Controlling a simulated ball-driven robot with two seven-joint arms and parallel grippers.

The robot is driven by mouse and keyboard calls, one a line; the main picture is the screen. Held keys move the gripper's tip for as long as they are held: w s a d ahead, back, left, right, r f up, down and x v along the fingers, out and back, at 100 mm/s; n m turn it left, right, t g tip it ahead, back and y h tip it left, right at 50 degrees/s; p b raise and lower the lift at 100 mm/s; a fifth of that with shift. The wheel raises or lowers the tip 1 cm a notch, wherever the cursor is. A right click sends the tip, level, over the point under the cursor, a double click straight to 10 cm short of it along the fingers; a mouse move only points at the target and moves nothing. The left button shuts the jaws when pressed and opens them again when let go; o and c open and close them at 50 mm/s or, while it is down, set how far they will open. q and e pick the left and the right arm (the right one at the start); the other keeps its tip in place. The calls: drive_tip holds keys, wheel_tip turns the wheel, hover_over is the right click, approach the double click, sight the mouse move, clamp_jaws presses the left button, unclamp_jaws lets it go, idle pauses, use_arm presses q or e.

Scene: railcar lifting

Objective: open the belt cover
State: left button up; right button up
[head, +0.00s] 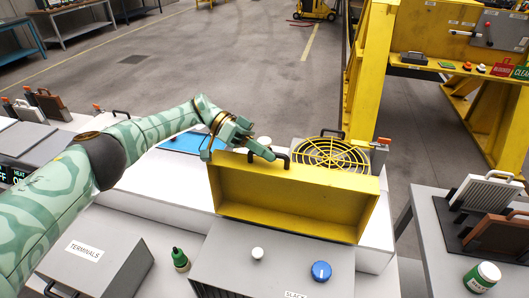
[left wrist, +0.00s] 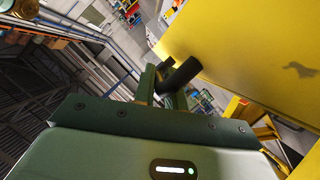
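The yellow belt cover (head: 290,204) stands tipped up on edge behind the grey box in the head view, its hollow inside facing me. Its black handle (head: 284,159) is on the upper edge. My left gripper (head: 262,151) is at that handle, and its fingers appear closed around the bar. In the left wrist view, the green fingers (left wrist: 165,88) meet the black handle (left wrist: 181,74), beside the yellow cover (left wrist: 245,50). The fingertips are partly hidden by the handle. My right gripper is in neither view.
The grey box (head: 230,262) with a white knob and blue knob (head: 321,271) is in front. A green bottle (head: 180,260) and the TERMINALS box (head: 95,265) stand left. A round yellow guard (head: 331,154) lies behind; a yellow frame (head: 368,70) rises at right.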

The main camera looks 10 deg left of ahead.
use_arm(q)
drive_tip(key=shift+o, duration=0.8)
drive_tip(key=shift+f, duration=0.2)
drive_tip(key=shift+a+r, duration=0.1)
drive_tip(key=shift+a, duration=0.05)
drive_tip(key=b+v, duration=1.1)
drive_tip(key=shift+a, duration=0.3)
drive_tip(key=shift+w+r, duration=0.15)
